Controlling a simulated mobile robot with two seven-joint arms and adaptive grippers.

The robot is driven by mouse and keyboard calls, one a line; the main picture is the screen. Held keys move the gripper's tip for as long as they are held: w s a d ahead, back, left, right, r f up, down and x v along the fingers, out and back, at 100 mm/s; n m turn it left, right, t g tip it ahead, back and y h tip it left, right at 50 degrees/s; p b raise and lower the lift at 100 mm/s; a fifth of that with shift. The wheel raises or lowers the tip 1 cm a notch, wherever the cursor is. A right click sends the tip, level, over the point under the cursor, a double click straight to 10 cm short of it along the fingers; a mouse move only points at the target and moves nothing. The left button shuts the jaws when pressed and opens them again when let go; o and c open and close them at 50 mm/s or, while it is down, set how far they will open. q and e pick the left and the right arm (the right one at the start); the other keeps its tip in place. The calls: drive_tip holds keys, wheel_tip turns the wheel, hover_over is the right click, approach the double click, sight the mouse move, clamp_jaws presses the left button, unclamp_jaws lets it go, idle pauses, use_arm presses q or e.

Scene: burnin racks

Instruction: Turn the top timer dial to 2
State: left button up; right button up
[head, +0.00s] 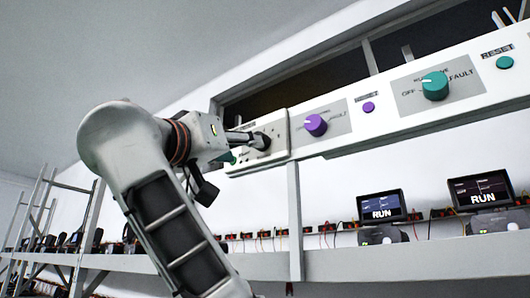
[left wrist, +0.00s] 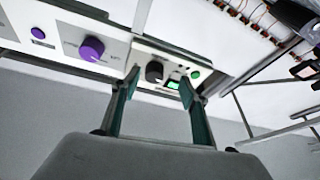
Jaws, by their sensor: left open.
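The timer dial is a black round knob (head: 262,141) on a white panel at the left end of the long upper rail. In the left wrist view the black dial (left wrist: 154,72) shows beyond and between my fingertips, with a small lit green display (left wrist: 173,84) and a green button (left wrist: 195,74) beside it. My left gripper (head: 250,138) is open, with its fingertips close to the dial; it also shows in the left wrist view (left wrist: 160,82). I cannot tell whether a finger touches the dial. The dial's scale is too small to read. My right gripper is not in view.
A purple knob (head: 316,125) and a purple reset button (head: 368,107) sit right of the dial. A teal knob (head: 435,86) and a teal reset button (head: 504,62) are farther right. Two RUN screens (head: 381,207) (head: 480,190) stand on the shelf below. A metal post (head: 294,220) rises below the panel.

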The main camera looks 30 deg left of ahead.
use_arm(q)
drive_tip(key=w+r+p, duration=0.2)
drive_tip(key=w+r, duration=0.2)
drive_tip(key=w, duration=0.1)
drive_tip(key=shift+w+r+p, duration=0.3)
drive_tip(key=shift+w+p, duration=0.05)
drive_tip(key=shift+p, duration=0.05)
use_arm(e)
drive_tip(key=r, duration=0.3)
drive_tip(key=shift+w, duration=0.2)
use_arm(q)
drive_tip(key=c, duration=1.1)
